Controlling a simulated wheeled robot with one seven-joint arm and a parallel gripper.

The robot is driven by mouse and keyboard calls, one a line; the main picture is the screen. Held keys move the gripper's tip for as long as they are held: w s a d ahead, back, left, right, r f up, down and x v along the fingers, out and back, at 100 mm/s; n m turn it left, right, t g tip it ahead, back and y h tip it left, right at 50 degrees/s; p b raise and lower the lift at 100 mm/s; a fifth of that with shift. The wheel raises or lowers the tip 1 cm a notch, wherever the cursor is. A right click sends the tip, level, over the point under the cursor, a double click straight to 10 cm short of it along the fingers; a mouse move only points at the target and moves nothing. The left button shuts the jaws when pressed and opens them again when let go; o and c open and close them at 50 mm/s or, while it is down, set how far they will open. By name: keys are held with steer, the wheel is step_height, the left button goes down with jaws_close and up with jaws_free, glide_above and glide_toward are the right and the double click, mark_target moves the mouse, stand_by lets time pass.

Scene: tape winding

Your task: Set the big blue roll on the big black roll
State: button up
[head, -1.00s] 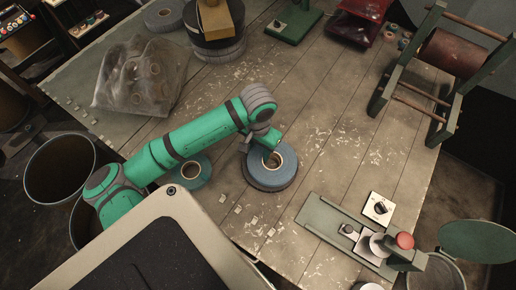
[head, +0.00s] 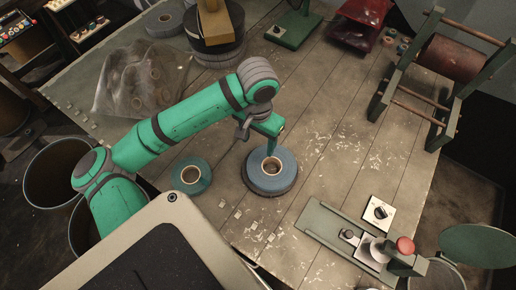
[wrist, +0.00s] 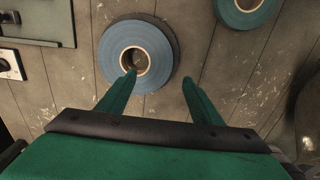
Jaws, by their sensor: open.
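The big blue roll (head: 270,161) lies flat on top of the big black roll (head: 271,190), whose dark rim shows below it. In the wrist view the blue roll (wrist: 115,58) covers most of the black roll (wrist: 176,52), which shows as a dark crescent at the right, so the two look slightly offset. My gripper (head: 270,152) is open and empty above the stack. In the wrist view, my gripper's (wrist: 158,80) left finger overlaps the blue roll's core hole and its right finger is just outside the stack.
A smaller teal-blue roll (head: 192,177) lies left of the stack. A green device with a red knob (head: 404,245) stands at the front right. The tabletop right of the stack is clear.

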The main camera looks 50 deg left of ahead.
steer(key=shift+r, duration=2.15)
